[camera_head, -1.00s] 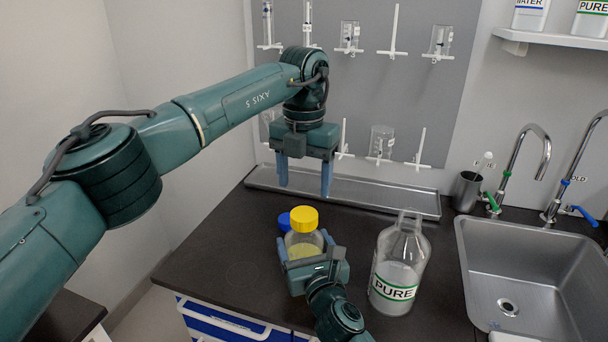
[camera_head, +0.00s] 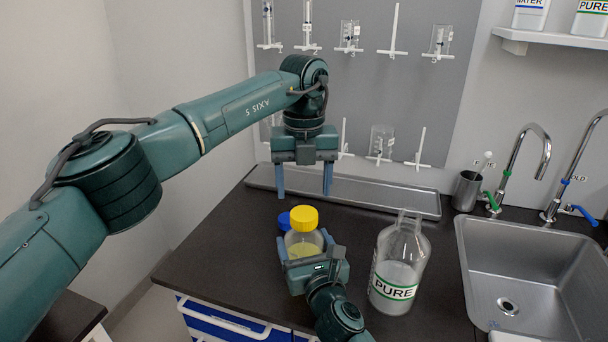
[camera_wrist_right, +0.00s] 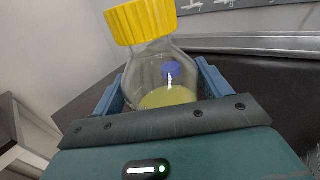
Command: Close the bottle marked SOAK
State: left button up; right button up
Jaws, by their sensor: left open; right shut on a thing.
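A clear bottle (camera_head: 303,239) with pale yellow liquid stands on the dark bench, with a yellow cap (camera_head: 304,217) on its neck. It also shows in the right wrist view (camera_wrist_right: 150,78), where the yellow cap (camera_wrist_right: 142,20) sits on top. No SOAK mark is readable on it. My right gripper (camera_head: 306,254) is shut around the bottle's body from the front. My left gripper (camera_head: 304,190) is open and empty, pointing down, above and behind the yellow cap.
A large clear bottle marked PURE (camera_head: 398,270) stands open to the right. A sink (camera_head: 520,285) with taps is further right. A metal tray (camera_head: 385,203) runs along the wall under a pegboard (camera_head: 370,80) with hanging glassware. A metal cup (camera_head: 467,190) stands beside the sink.

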aim_at(304, 213)
pick_arm(q)
jog(key=shift+f, duration=3.2)
jog(key=shift+c, duration=0.4)
jog(key=c, duration=0.9)
jog(key=m, duration=0.3)
jog(key=shift+m, duration=0.3)
jog(key=shift+c, duration=0.2)
jog(key=m, duration=1.1)
jog(key=o, duration=1.2)
jog(key=shift+c, duration=0.2)
notch_tip(304, 213, up, 12)
